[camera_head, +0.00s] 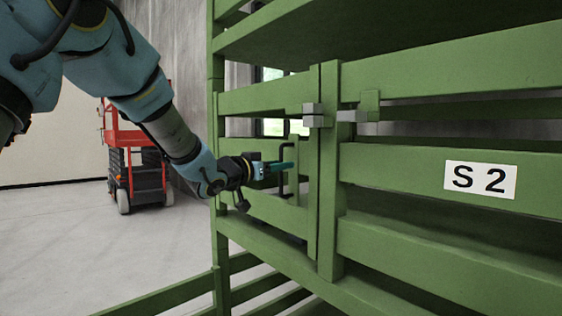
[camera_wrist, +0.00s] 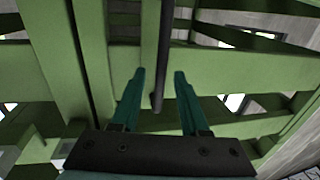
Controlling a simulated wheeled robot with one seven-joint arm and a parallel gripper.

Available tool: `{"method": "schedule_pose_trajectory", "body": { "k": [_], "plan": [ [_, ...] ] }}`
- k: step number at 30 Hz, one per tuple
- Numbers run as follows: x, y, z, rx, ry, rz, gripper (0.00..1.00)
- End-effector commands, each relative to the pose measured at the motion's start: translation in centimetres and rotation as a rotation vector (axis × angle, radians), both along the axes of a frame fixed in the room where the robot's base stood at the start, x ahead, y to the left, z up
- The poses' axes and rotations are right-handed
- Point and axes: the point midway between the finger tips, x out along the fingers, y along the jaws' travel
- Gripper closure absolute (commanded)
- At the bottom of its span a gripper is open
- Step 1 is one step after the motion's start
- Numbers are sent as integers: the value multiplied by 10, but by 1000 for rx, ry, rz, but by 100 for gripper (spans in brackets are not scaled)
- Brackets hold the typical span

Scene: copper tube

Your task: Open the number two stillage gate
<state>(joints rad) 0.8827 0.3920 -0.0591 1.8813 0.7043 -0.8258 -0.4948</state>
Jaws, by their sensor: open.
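The green stillage, labelled S 2 (camera_head: 480,180), fills the right of the head view. Its gate (camera_head: 265,98) has green slats and looks closed, in line with the frame. A grey latch (camera_head: 313,115) sits at the upper edge of the gate by the post. A dark upright handle (camera_head: 283,170) is on the gate; in the wrist view it is a dark bar (camera_wrist: 163,60). My gripper (camera_head: 290,166) is at the handle with teal fingers. In the wrist view its fingers (camera_wrist: 160,72) are apart, with the bar's lower end between them. I cannot tell whether they touch it.
A red and black lift machine (camera_head: 137,160) stands on the grey floor behind, at the left. Lower green rails (camera_head: 165,295) run along the bottom of the head view. The floor at the left (camera_head: 60,240) is clear.

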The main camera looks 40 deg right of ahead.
Motion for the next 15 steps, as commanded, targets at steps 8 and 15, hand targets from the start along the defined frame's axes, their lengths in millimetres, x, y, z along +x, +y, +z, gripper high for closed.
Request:
{"method": "schedule_pose_trajectory", "body": {
  "k": [8,15],
  "plan": [
    [2,-11,0,0,1,2,55],
    [2,-10,0,1,1,2,66]
  ]
}}
